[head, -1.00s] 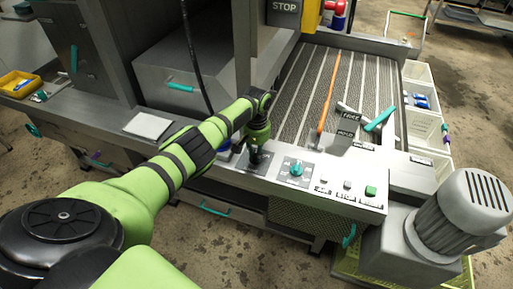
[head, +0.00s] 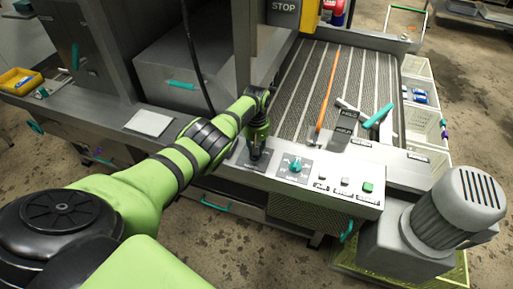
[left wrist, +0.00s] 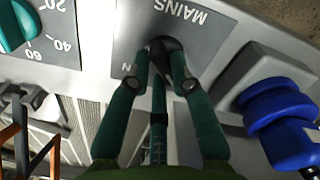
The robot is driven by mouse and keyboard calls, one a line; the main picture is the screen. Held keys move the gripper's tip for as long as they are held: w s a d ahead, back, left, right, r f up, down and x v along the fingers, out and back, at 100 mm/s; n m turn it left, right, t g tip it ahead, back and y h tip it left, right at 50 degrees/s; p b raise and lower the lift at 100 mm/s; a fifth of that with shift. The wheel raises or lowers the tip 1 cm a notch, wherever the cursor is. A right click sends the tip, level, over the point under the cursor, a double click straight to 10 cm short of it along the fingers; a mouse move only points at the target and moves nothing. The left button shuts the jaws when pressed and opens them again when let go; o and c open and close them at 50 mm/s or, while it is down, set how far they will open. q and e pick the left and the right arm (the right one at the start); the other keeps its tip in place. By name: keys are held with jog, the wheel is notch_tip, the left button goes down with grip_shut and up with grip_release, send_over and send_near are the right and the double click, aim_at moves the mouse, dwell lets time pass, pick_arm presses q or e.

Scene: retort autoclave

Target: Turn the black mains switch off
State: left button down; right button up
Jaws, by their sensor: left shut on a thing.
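The black mains switch (left wrist: 165,44) is on a grey plate marked MAINS (left wrist: 202,42), seen upside down in the left wrist view. My left gripper (left wrist: 164,62) is shut on the switch, with a finger on each side of it. The fingers hide part of the switch and most of the lettering; only an N shows beside them, so I cannot tell its setting. In the head view my left gripper (head: 256,155) reaches down onto the plate on the front panel and covers the switch. My right gripper is not in view.
Right of the switch in the head view are a teal dial (head: 295,165) and a green button (head: 368,186). A blue plug (left wrist: 283,122) sits close beside my fingers in the wrist view. Behind are an orange rod (head: 327,98) and a ribbed conveyor (head: 300,95).

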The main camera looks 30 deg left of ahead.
pick_arm(q)
jog(key=shift+w+a+r, duration=0.1)
dwell(0.3)
jog(key=c, duration=1.1)
grip_release()
notch_tip(320, 180, up, 12)
